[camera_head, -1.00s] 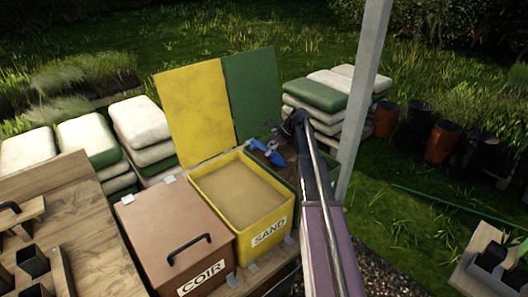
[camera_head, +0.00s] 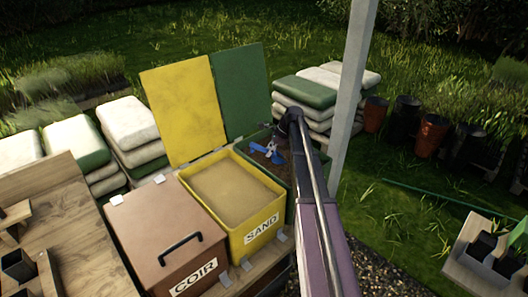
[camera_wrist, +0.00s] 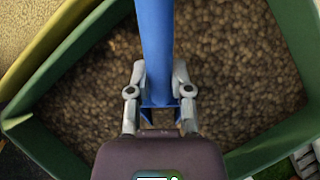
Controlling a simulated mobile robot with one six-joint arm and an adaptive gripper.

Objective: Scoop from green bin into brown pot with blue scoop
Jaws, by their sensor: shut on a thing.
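The green bin (camera_head: 290,212) stands right of the yellow sand bin with its green lid (camera_head: 240,90) raised. Brown grainy stock (camera_wrist: 230,75) fills its inside in the wrist view. My gripper (camera_wrist: 160,100) is shut on the blue scoop (camera_wrist: 154,45) and is over the green bin. In the head view, the scoop (camera_head: 277,158) shows as a small blue patch over the stock, and its depth in it is unclear. The scoop's bowl is not clear in the wrist view. A reddish-brown pot (camera_head: 432,135) stands on the right; I cannot tell whether it is the task's pot.
The open yellow sand bin (camera_head: 262,232) and shut coir bin (camera_head: 160,235) stand to the left. A pale post (camera_head: 352,95) rises just right of my arm. Stacked sacks (camera_head: 305,92) stand behind. A tray of black pots (camera_head: 455,268) is at lower right.

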